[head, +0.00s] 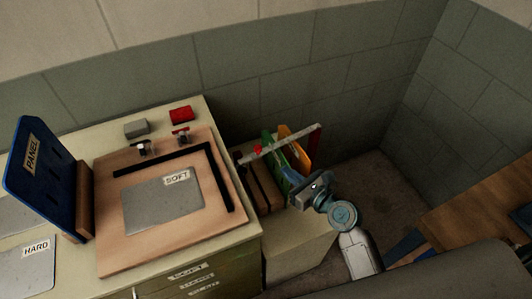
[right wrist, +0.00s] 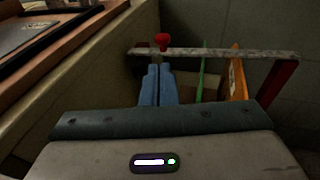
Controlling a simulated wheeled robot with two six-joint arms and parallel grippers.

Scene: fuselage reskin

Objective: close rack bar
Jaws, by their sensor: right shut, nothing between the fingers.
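The rack bar (head: 290,143) is a pale, worn bar with a red knob (head: 257,149) near its left end. It lies across the top of the rack, over a green sheet and an orange sheet. In the right wrist view the bar (right wrist: 225,53) runs across the picture, its right end at a red post (right wrist: 281,80). My right gripper (head: 291,172) is shut and empty, on the near side of the bar. In the wrist view its blue fingertips (right wrist: 158,68) are just below the red knob (right wrist: 162,40); contact is unclear. My left gripper is out of view.
The workbench (head: 222,127) stands left of the rack, holding a wooden board (head: 112,249) with a SOFT sheet (head: 150,208), a blue PANEL piece (head: 45,165) and a red box (head: 180,114). Walls close in behind and right. Floor (head: 375,185) is bare right of the rack.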

